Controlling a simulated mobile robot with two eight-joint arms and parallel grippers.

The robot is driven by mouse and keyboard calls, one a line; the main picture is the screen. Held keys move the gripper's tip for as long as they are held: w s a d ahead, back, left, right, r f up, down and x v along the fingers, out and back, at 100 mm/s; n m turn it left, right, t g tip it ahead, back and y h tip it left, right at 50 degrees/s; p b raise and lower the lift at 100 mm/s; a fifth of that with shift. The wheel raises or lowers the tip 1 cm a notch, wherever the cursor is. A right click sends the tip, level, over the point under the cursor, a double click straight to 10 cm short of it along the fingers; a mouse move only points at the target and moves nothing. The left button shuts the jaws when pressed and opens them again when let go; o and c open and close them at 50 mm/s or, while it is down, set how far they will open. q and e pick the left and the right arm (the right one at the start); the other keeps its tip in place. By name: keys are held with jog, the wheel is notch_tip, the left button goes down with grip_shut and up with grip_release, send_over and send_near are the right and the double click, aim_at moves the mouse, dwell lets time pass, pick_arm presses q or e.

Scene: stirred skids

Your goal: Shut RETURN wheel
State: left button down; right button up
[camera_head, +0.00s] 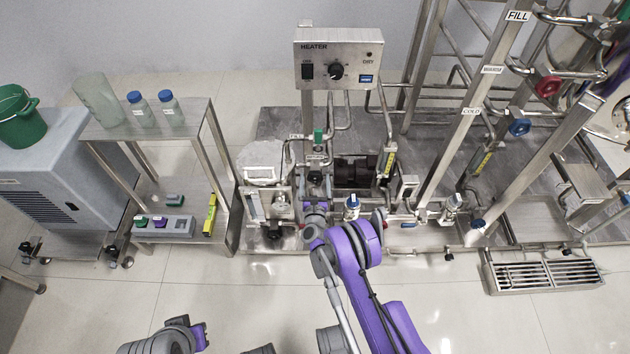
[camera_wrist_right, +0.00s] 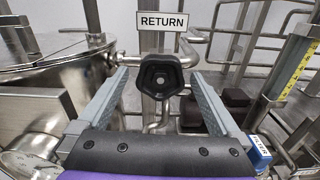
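The RETURN wheel (camera_wrist_right: 161,76) is a small black hand wheel on a steel pipe, just below the white RETURN label (camera_wrist_right: 167,21) in the right wrist view. My right gripper (camera_wrist_right: 160,75) is open, with one grey finger on each side of the wheel and a gap visible at both sides.
The heater box (camera_head: 338,60) stands above the pipework. A blue-capped valve (camera_head: 352,204) is just right of my right gripper, and a steel vessel (camera_wrist_right: 55,65) is at its left in the wrist view. A steel shelf (camera_head: 165,128) with bottles stands left. The front floor is clear.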

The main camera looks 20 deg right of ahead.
jog(key=p+v, duration=0.2)
jog(key=v, duration=0.8)
jog(key=shift+s, duration=0.4)
